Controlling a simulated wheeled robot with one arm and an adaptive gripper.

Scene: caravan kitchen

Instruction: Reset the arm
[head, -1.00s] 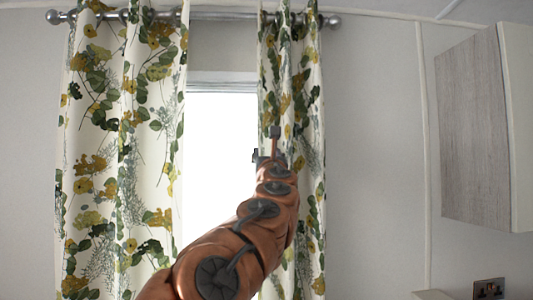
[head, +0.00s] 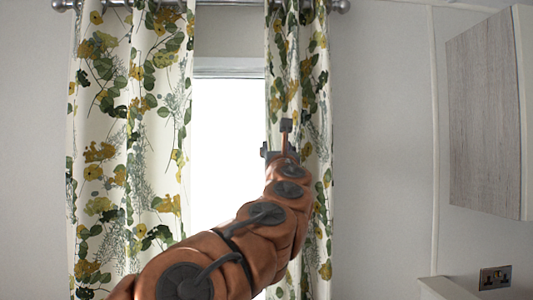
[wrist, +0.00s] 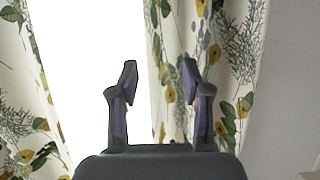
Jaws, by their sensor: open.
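My copper-coloured arm rises from the bottom of the head view toward the window. My gripper (head: 283,140) is at its far end, in front of the right curtain, small and partly hidden by my arm. In the wrist view, the two fingers of my gripper (wrist: 160,75) stand apart with nothing between them. The bright window and the right curtain show behind them.
A left curtain (head: 120,150) and a right curtain (head: 313,120) with a leaf pattern hang from a rod beside the bright window (head: 225,140). A grey wooden cabinet (head: 485,110) is on the right wall, above a socket (head: 495,277). A pale ledge (head: 445,288) is at lower right.

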